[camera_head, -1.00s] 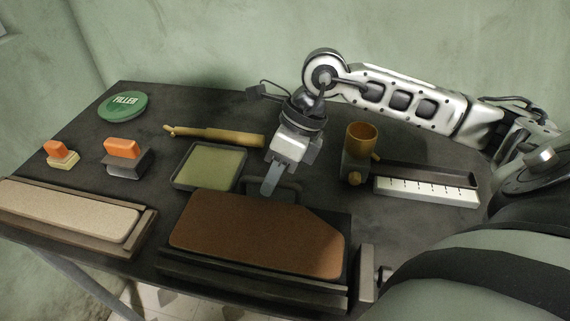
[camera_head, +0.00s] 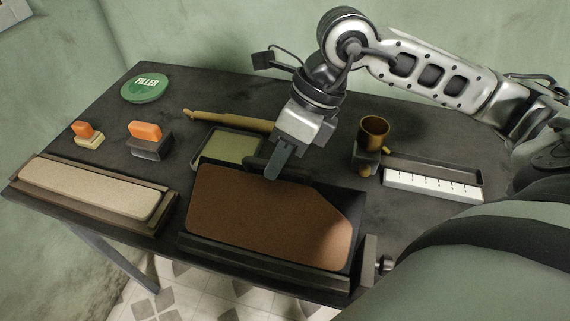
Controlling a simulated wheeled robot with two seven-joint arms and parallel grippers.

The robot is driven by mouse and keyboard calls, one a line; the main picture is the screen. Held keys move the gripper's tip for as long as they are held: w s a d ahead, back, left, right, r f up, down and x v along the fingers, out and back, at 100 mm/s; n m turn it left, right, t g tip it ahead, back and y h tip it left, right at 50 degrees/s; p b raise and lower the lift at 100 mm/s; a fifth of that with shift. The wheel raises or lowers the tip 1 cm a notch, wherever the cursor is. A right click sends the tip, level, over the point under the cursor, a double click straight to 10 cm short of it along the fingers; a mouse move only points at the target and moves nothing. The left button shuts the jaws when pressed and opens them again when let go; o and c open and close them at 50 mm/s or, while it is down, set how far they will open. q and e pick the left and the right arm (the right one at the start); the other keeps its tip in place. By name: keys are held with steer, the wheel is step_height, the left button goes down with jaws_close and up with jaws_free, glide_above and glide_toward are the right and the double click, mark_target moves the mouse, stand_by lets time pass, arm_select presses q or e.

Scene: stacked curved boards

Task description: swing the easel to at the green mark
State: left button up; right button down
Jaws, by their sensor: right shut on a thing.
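The easel is a dark frame with a brown board (camera_head: 262,220) on its face, at the table's front edge. A dark handle (camera_head: 258,163) stands at its far edge, and the board looks tilted up at that edge. My right gripper (camera_head: 280,167) reaches down from behind and is shut on the handle, its fingers partly hiding it. A bracket with a knob (camera_head: 379,265) is at the easel's right end. I cannot make out a green mark beside the easel. My left gripper is not in view.
A green tray (camera_head: 232,147) is behind the easel, partly covered by it. A beige board (camera_head: 95,188), orange-topped blocks (camera_head: 146,132) and a green filler tin (camera_head: 144,88) are left.

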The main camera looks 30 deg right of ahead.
steer(key=shift+s+a+r, duration=0.2)
steer(key=shift+s+a, duration=0.25)
steer(key=shift+s, duration=0.05)
steer(key=c, duration=1.9)
jaws_free()
steer(key=shift+s+a, duration=0.1)
steer(key=shift+a, duration=0.05)
steer(key=o, duration=0.5)
steer(key=shift+c, duration=0.2)
steer(key=shift+d+r, duration=0.2)
steer(key=shift+r, duration=0.05)
steer(key=p+v, duration=0.3)
steer(key=v, duration=0.3)
steer(key=shift+d+r, duration=0.2)
steer(key=shift+r, duration=0.05)
